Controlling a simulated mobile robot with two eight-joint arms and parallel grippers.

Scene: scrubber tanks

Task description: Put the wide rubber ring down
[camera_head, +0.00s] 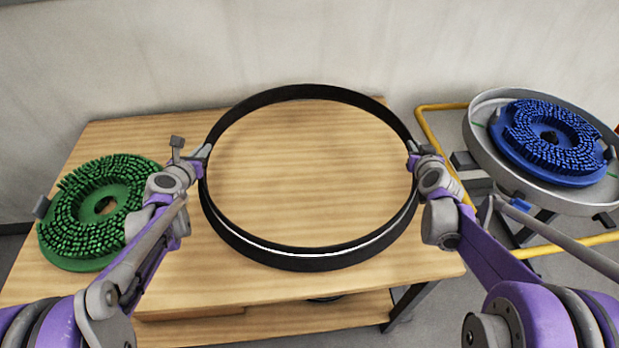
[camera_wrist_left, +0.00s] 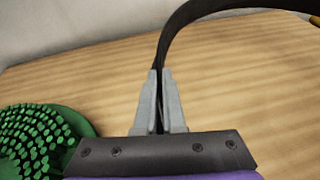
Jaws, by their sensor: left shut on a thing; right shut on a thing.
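The wide rubber ring (camera_head: 308,261) is a large black hoop with a pale line along its near inner side. It shows over the wooden table in the head view; whether it touches the top I cannot tell. My left gripper (camera_head: 205,152) is shut on its left side. In the left wrist view, the fingers of my left gripper (camera_wrist_left: 159,100) pinch the band of the rubber ring (camera_wrist_left: 176,42). My right gripper (camera_head: 413,148) is shut on the ring's right side, its fingertips partly hidden by the wrist.
The wooden table (camera_head: 300,190) is bare inside the ring. A green round brush (camera_head: 100,205) lies at the table's left, close to my left arm. A blue round brush (camera_head: 553,140) sits in a grey round pan (camera_head: 478,138) at right, beside a yellow tube (camera_head: 426,125). A wall stands behind.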

